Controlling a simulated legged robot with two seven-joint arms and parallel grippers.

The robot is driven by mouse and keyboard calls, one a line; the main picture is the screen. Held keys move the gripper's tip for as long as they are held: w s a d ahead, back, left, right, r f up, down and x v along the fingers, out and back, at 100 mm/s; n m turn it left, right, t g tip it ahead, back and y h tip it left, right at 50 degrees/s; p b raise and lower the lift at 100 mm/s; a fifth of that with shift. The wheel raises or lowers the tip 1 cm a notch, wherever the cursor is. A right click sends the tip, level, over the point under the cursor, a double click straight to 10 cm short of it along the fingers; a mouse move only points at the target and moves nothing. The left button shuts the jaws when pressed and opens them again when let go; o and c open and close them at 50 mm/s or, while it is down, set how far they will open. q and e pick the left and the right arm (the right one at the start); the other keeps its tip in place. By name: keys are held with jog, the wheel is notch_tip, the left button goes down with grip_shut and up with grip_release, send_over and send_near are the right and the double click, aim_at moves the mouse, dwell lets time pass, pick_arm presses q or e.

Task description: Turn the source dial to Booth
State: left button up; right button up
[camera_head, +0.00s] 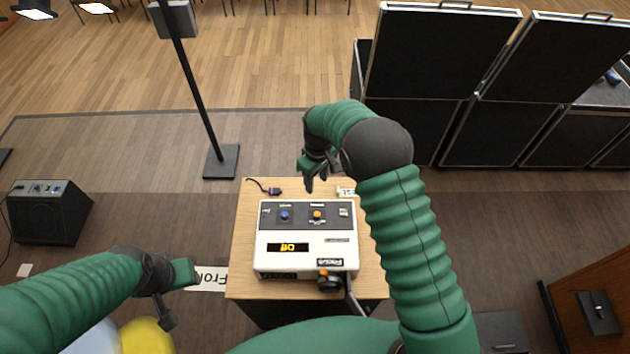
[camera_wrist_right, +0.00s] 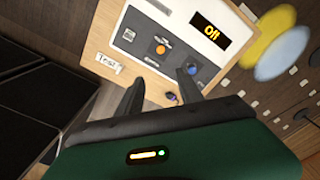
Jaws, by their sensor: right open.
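A white console (camera_head: 305,244) with a grey upper panel sits on a small wooden table. The panel has a blue knob (camera_head: 284,215) and an orange knob (camera_head: 317,214); their small labels are unreadable. A yellow display (camera_head: 288,247) reads "Off". My right gripper (camera_head: 316,180) is open and empty, above the table's far edge, beyond the panel. In the right wrist view its fingers (camera_wrist_right: 163,92) point toward the blue knob (camera_wrist_right: 190,69) and orange knob (camera_wrist_right: 160,49), apart from both. My left gripper (camera_head: 181,297) is open and empty, left of the table.
The wooden table (camera_head: 243,225) has a dark plug with a cable (camera_head: 272,190) and a partly hidden white label (camera_head: 346,191) behind the console. A lamp stand (camera_head: 222,161) rises at the back left. Black cases (camera_head: 445,60) stand at the back right.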

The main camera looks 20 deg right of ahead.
notch_tip(320, 180, up, 3)
jog(key=shift+r+p, duration=0.1)
jog(key=shift+p, duration=0.7)
jog(key=shift+a, duration=0.1)
jog(key=shift+r, duration=0.1)
